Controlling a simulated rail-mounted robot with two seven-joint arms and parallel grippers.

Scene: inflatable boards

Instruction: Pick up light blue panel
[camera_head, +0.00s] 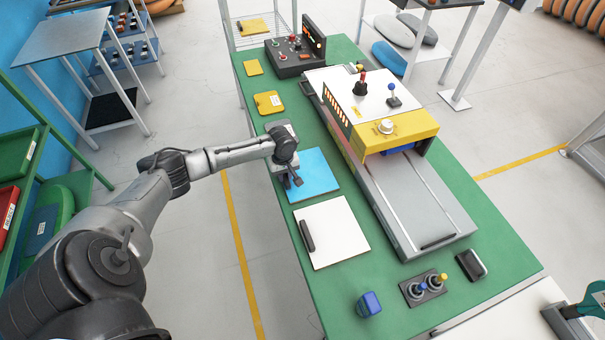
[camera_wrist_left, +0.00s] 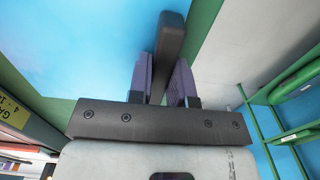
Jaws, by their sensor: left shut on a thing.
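The light blue panel (camera_head: 317,178) is a flat square near the left edge of the green table, just beyond a white panel. My left gripper (camera_head: 291,182) is over its left side. In the left wrist view the light blue panel (camera_wrist_left: 85,45) fills the upper left, with a dark bar handle (camera_wrist_left: 170,42) on it. The left gripper's purple-grey fingers (camera_wrist_left: 164,82) are shut on this handle, one on each side. In the head view the gripper partly hides the handle, and I cannot tell whether the panel touches the table. My right gripper is out of view.
The white panel (camera_head: 332,235) with a dark handle lies nearer on the green table (camera_head: 345,310). A grey machine with a yellow hood (camera_head: 400,130) stands to the right. Yellow pieces (camera_head: 268,102) and a dark control box (camera_head: 296,58) are farther back. A blue button (camera_head: 368,304) is in front.

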